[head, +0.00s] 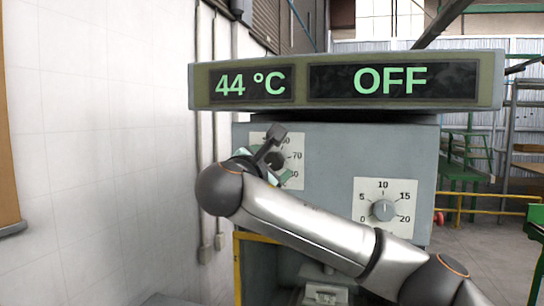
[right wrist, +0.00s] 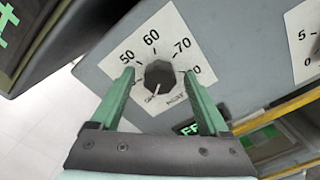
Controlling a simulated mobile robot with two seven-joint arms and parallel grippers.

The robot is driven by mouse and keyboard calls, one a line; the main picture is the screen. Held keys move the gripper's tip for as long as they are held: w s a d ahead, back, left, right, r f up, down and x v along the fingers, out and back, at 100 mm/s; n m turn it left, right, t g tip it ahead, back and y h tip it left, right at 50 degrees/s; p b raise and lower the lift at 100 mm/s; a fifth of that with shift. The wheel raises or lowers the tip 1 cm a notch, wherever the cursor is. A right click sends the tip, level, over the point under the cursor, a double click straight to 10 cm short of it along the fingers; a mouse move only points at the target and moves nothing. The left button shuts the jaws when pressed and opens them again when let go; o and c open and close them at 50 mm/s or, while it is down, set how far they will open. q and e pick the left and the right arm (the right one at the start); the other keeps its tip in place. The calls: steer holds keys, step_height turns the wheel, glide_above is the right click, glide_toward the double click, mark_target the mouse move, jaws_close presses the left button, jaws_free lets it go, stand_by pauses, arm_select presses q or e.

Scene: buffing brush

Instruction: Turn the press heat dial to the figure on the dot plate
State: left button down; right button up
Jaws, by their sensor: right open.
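The heat dial (right wrist: 160,77) is a dark faceted knob on a white scale plate (right wrist: 143,55) with figures including 50, 60 and 70. A small pale mark on the knob seems to point down and left, towards small lettering at the scale's bottom. My right gripper (right wrist: 158,74) is open, its green fingers on either side of the knob; whether they touch it I cannot tell. In the head view my right gripper (head: 272,162) covers much of this dial's plate (head: 297,143). I see no dot plate in either view. My left gripper is not in view.
A display bar (head: 346,80) above the grey press body (head: 335,150) reads 44 °C and OFF. A second, grey dial (head: 384,210) with a scale from 0 to 20 is lower right. A white wall (head: 100,150) stands at left. Yellow rails are nearby.

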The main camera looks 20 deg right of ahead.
steer(key=shift+w+d, duration=0.1)
steer(key=shift+w, duration=0.05)
steer(key=shift+c, duration=0.2)
jaws_close()
stand_by(0.4)
